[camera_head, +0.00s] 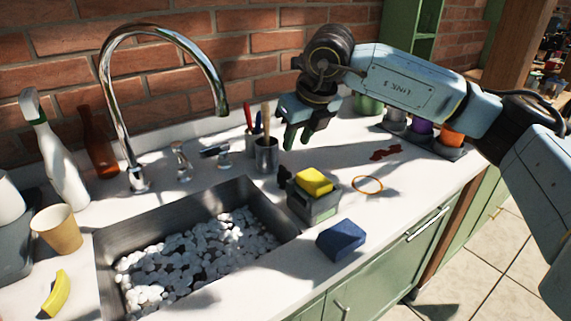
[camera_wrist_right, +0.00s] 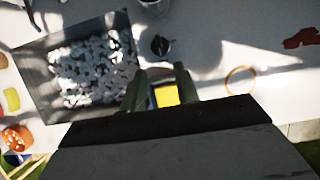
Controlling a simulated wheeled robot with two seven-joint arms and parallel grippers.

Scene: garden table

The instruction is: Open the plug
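The steel sink (camera_head: 262,212) is set into the white counter, its bottom covered with white pebble-like pieces (camera_head: 195,255). No plug can be made out; the pieces hide the sink floor. A chrome tap (camera_head: 107,90) arches over the sink, with small chrome fittings (camera_head: 181,162) at its base. My right gripper (camera_head: 299,138) is above the counter, behind and right of the sink. In the right wrist view its fingers (camera_wrist_right: 160,82) are apart with nothing held; a yellow sponge shows beyond the gap. The sink (camera_wrist_right: 38,88) is left of them there. My left gripper is out of view.
A metal cup of tools (camera_head: 265,157) stands below and left of my right gripper. A grey box (camera_head: 312,207) holds the yellow sponge (camera_head: 314,181). A blue block (camera_head: 341,240) and orange ring (camera_head: 367,185) lie nearby. A spray bottle (camera_head: 58,160) and paper cup (camera_head: 57,230) stand left.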

